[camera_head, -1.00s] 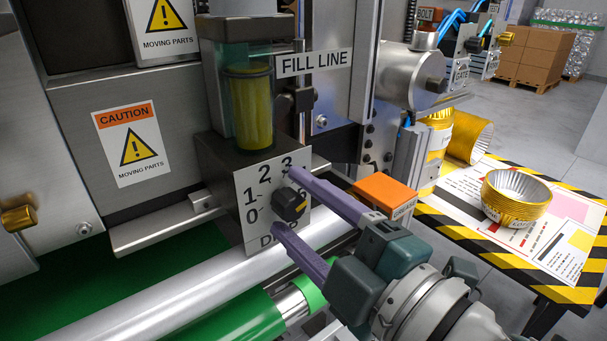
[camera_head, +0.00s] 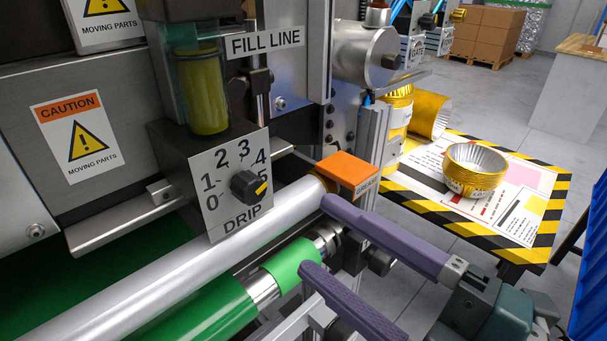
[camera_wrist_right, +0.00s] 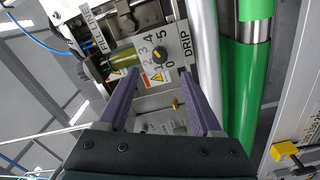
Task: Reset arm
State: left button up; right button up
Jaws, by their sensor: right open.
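The drip dial is a black knob (camera_head: 249,186) with a yellow pointer on a white plate (camera_head: 229,190) numbered 0 to 5. In the head view its pointer is on the right side, toward 4 and 5. The knob (camera_wrist_right: 160,53) also shows in the wrist view, beyond and between the fingers. My right gripper (camera_head: 316,235) has its two purple fingers spread wide with nothing between them. It is to the right of the dial and apart from it. It also shows open in the wrist view (camera_wrist_right: 158,82). My left gripper is not in view.
A grey roller (camera_head: 180,262) and green rollers (camera_head: 195,305) run below the dial. An orange-topped box (camera_head: 348,170) is close to the upper finger. A striped table (camera_head: 548,212) with a gold cup stack (camera_head: 475,170) stands at right. A blue rack is at the right edge.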

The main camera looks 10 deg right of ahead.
jog(key=d+r+m+g+h+p, duration=0.15)
jog(key=d+m+h+p, duration=0.35)
jog(key=d+m+h, duration=0.5)
jog(key=s+d+m+g+p, duration=0.2)
jog(key=s+m+g+p, duration=0.2)
jog(key=s+m+g, duration=0.8)
notch_tip(320, 180, up, 38)
jog(key=s+n+t+p, duration=0.1)
jog(key=n+t+p, duration=0.1)
jog(key=p, duration=3.6)
jog(key=shift+s+n, duration=0.4)
jog(key=shift+n, duration=0.3)
jog(key=shift+r+t, duration=0.1)
jog(key=shift+t, duration=0.15)
